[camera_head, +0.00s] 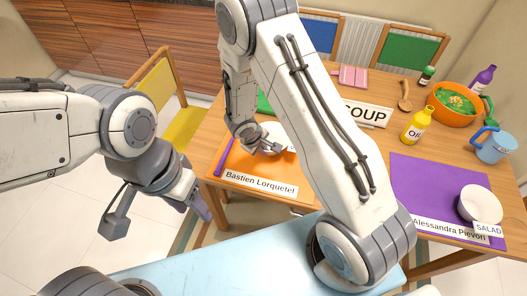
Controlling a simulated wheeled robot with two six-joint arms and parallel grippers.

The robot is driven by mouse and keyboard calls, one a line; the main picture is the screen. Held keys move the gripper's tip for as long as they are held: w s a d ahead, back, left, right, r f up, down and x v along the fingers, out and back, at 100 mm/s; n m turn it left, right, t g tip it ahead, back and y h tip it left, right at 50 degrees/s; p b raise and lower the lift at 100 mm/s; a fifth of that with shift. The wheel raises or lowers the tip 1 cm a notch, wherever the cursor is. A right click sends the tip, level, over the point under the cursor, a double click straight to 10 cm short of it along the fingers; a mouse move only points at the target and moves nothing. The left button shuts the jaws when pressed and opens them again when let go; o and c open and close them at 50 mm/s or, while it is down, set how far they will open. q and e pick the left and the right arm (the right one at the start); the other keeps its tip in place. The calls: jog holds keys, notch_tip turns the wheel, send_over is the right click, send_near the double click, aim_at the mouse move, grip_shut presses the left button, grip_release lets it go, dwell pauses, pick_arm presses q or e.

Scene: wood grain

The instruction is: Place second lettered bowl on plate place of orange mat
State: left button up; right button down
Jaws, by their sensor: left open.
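An orange mat (233,163) with a "Bastien Lorquetel" name card (260,184) lies at the table's left side. A white bowl (274,130) is at this mat, partly hidden by my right arm; a sliver of a lettered tag shows beside it. My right gripper (262,145) is at this bowl; whether its fingers grip the rim cannot be made out. Another white bowl (478,203) with a "SALAD" tag (488,229) sits on the purple mat (430,185) at right. My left gripper (158,217) is open and empty, left of the table over the floor.
A "SOUP" sign (368,114), yellow oil bottle (416,126), orange salad bowl (440,109), blue pitcher (493,146) and wooden spoon (405,97) stand or lie towards the back and right. A purple utensil (225,157) lies on the orange mat's left. A yellow chair (183,128) stands left.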

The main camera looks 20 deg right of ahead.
jog(key=shift+f, duration=0.65)
jog(key=shift+f+b, duration=0.15)
jog(key=shift+b, duration=0.15)
jog(key=c, duration=1.1)
grip_release()
jog(key=shift+o, duration=0.2)
